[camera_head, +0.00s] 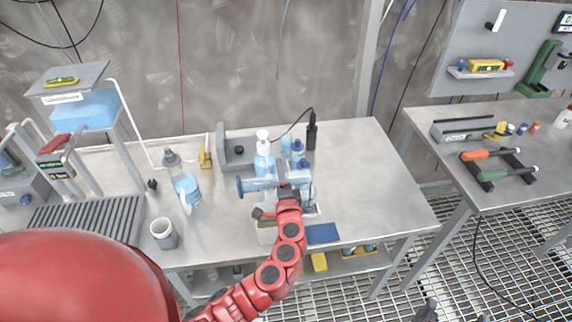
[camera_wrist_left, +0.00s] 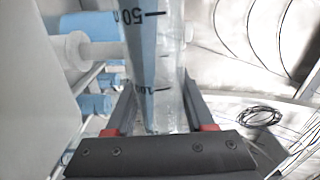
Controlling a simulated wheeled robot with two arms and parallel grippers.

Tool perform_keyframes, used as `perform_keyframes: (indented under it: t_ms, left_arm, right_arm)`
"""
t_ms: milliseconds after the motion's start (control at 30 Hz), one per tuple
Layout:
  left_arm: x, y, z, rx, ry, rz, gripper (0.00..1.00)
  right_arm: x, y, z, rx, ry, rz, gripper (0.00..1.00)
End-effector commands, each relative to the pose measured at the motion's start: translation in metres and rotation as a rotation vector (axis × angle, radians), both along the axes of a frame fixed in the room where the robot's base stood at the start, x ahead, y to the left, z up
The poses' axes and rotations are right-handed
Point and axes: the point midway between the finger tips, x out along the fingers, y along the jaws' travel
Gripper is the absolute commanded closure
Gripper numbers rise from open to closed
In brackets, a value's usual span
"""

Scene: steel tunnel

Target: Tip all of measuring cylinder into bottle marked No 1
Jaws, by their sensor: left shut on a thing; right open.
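My left gripper (camera_head: 289,193) is shut on the measuring cylinder (camera_head: 262,183) above the middle of the bench. The cylinder is clear, holds blue liquid and lies nearly level, its round foot to the left. In the left wrist view the cylinder (camera_wrist_left: 152,60) shows marks 50 and 100 between the fingers. Bottles stand behind it: a pump-topped bottle (camera_head: 263,146) and small blue-tinted bottles (camera_head: 298,148). I cannot read a No 1 label on any of them. My right gripper (camera_head: 426,311) is open at the bottom edge, only partly in view.
A wash bottle (camera_head: 182,184) and a grey cup (camera_head: 164,234) stand left on the bench (camera_head: 365,165). A blue pad (camera_head: 322,234) lies near the front edge. A black probe (camera_head: 311,134) stands behind. The bench's right part is clear.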

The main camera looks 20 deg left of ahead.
Motion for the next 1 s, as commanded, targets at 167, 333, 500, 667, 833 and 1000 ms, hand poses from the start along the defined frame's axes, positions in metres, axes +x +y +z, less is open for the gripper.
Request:
perform_keyframes:
  t_ms: [167,333,500,667,833,1000]
  left_arm:
    - [0.001,-0.002,0.002,0.04,0.026,-0.003,1.0]
    - [0.003,-0.004,0.002,0.134,0.088,-0.002,1.0]
    - [0.003,-0.004,0.0,0.174,0.116,0.0,1.0]
    - [0.003,-0.004,-0.001,0.175,0.116,0.0,1.0]
    - [0.004,-0.005,0.001,0.183,0.122,0.0,1.0]
    - [0.004,-0.007,0.004,0.218,0.145,-0.001,1.0]
  right_arm:
    - [0.0,0.0,0.006,0.0,0.0,0.0,0.15]
    - [0.0,0.0,0.013,0.0,0.0,0.0,0.15]
    - [0.0,0.0,0.015,0.0,0.0,0.0,0.15]
    - [0.0,0.0,0.014,0.0,0.0,0.0,0.15]
    - [0.0,0.0,0.016,0.0,0.0,0.0,0.15]
    - [0.0,0.0,0.021,0.0,0.0,0.0,0.15]
